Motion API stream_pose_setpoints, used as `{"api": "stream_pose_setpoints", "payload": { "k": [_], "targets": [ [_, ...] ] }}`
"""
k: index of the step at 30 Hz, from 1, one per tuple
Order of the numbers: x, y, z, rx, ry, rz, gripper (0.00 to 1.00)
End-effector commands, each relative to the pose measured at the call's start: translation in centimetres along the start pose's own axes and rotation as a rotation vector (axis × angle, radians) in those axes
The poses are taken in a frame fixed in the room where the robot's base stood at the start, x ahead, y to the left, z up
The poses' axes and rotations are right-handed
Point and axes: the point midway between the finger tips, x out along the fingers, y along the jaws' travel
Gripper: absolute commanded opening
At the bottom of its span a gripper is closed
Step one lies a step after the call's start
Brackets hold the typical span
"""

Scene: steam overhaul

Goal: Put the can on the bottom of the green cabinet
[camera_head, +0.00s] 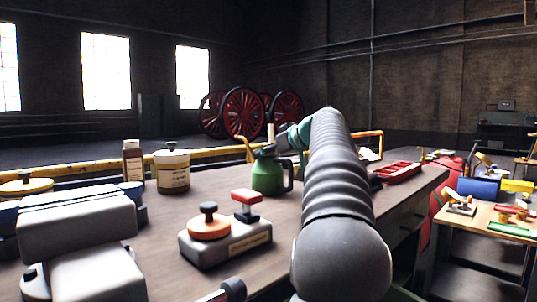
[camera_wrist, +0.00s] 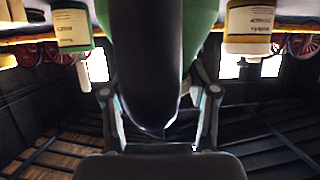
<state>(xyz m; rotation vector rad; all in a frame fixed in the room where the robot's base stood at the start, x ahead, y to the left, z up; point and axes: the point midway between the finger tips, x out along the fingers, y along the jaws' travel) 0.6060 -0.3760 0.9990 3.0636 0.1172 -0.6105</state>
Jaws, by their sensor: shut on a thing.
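The green can (camera_head: 268,176) has a spout and a dark handle and appears upright at the bench top in the head view. I cannot tell whether its base touches the bench. In the wrist view, which is upside down, its green side (camera_wrist: 201,28) shows behind the large dark handle. My gripper (camera_wrist: 156,88) is shut on the can, with a finger on each side of the handle. In the head view my arm hides most of the gripper. I cannot clearly make out the green cabinet; a dark greenish box (camera_head: 157,116) stands by the far wall.
The bench (camera_head: 222,201) also holds a cream jar (camera_head: 172,172), a brown bottle (camera_head: 132,161), a grey block with knobs (camera_head: 225,240) and a red tray (camera_head: 398,172). A yellow rail runs behind. A smaller tool table (camera_head: 480,223) stands at right.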

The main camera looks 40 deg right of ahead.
Motion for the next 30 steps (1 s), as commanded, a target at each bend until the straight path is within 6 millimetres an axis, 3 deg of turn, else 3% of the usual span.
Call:
{"api": "stream_pose_setpoints", "payload": {
  "k": [5, 6, 9, 22, 30],
  "targets": [
    [0.1, 0.0, 0.3, -0.001, 0.002, 0.001, 0.0],
    [0.1, 0.0, 0.3, 0.0, 0.0, 0.0, 0.63],
    [0.1, 0.0, 0.2, 0.0, 0.0, 0.0, 0.84],
    [-0.3, 0.0, -0.1, 0.0, 0.0, 0.001, 0.84],
    [-5.1, 0.1, 0.0, 0.0, 0.002, 0.004, 0.84]
  ]
}}
